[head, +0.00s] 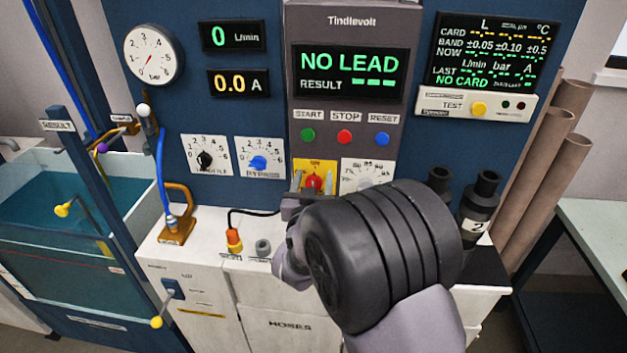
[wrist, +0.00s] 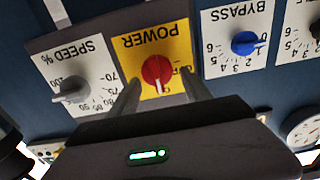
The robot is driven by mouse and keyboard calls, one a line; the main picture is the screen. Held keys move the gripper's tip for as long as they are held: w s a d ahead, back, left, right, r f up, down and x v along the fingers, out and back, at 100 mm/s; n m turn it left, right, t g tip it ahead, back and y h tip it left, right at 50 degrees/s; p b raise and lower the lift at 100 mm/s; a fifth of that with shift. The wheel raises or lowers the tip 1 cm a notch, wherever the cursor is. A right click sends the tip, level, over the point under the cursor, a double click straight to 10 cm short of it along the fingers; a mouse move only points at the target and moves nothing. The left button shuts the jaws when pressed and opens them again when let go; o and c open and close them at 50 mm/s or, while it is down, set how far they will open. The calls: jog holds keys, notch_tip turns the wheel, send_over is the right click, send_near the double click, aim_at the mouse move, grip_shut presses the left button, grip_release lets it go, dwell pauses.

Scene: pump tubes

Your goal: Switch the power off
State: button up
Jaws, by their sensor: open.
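The red power knob (wrist: 157,72) sits on a yellow plate marked POWER, which appears upside down in the wrist view. A pale mark on the knob points toward the bottom of that picture. The plate's setting labels are partly hidden by my fingers. In the head view the power knob (head: 314,182) is partly covered by my gripper (head: 312,189). My gripper (wrist: 162,82) is open, with one finger on each side of the knob. I cannot tell whether either finger touches it.
The speed dial (wrist: 70,90) and blue bypass knob (wrist: 245,43) flank the power plate. Above it are green start (head: 308,135), red stop (head: 345,137) and blue reset (head: 382,139) buttons. The display (head: 350,70) reads NO LEAD. A white bench (head: 215,290) lies below.

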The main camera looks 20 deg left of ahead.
grip_shut()
jog(key=n, duration=0.2)
jog(key=n+b, duration=0.1)
jog(key=n, duration=0.1)
jog(key=shift+s+a+f+n, duration=0.1)
jog(key=shift+a+n, duration=0.2)
jog(key=shift+a, duration=0.1)
jog(key=n, duration=0.4)
jog(key=shift+a+f+n, duration=0.2)
jog(key=shift+a+n, duration=0.05)
jog(key=shift+n, duration=0.05)
jog(key=n, duration=0.3)
jog(key=n+p, duration=0.1)
jog(key=shift+s+a+f+n, duration=0.1)
jog(key=shift+a+f+n, duration=0.1)
jog(key=shift+f+n, duration=0.1)
jog(key=shift+f+n+p, duration=0.15)
jog(key=shift+n+p, duration=0.15)
jog(key=shift+n, duration=0.7)
jog(key=shift+f+n+p, duration=0.15)
jog(key=shift+n+p, duration=0.1)
jog(key=shift+n, duration=0.75)
